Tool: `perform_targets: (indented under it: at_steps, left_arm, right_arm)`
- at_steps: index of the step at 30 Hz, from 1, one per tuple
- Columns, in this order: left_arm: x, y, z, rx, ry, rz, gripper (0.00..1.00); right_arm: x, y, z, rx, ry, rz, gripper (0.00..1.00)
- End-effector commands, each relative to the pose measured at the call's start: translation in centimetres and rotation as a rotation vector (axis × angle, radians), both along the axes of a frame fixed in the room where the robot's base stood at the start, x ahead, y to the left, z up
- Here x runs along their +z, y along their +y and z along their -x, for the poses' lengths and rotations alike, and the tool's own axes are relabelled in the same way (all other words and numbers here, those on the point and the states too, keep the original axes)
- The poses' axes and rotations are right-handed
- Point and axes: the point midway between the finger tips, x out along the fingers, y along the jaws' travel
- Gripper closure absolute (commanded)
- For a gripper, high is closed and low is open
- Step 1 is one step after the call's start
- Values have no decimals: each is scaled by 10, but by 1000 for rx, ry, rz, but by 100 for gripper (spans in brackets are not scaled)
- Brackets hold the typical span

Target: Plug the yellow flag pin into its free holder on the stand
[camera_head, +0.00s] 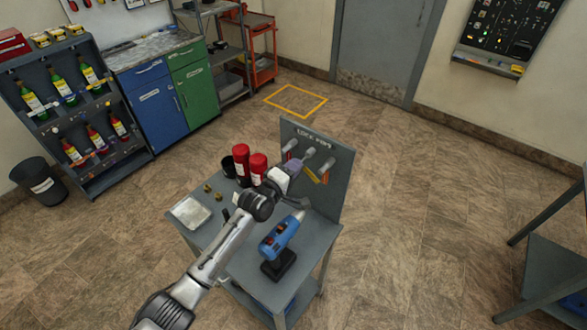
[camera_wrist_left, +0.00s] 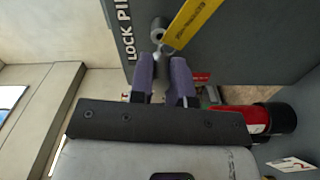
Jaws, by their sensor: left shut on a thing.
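The stand is a grey upright board (camera_head: 335,185) lettered LOCK PINS, on a small grey table. It carries a row of grey holders, with one holder (camera_head: 309,153) in the middle; a grey round fitting (camera_wrist_left: 158,28) also shows close up in the left wrist view. The yellow flag (camera_head: 312,176) hangs in front of the board and shows large in the left wrist view (camera_wrist_left: 190,22). My left gripper (camera_head: 293,167) is at the board, its purple fingers (camera_wrist_left: 164,78) shut on the yellow flag pin. The pin's metal end lies close to the fitting; I cannot tell whether it is inside. My right gripper is out of view.
Two red cylinders (camera_head: 258,168) stand left of the gripper, close to my arm. A blue drill (camera_head: 279,238) stands at the table's front. A light tray (camera_head: 190,212) lies at the left edge. The floor right of the board is clear.

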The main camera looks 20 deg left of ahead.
Motion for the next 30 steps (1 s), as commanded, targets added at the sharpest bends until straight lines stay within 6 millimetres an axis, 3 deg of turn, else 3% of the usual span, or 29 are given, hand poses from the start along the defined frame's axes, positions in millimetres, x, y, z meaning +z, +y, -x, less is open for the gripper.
perform_targets:
  at_steps: [30]
  left_arm:
    - [0, -6, -19, 0, -1, 0, 100]
  right_arm:
    - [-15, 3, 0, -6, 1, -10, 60]
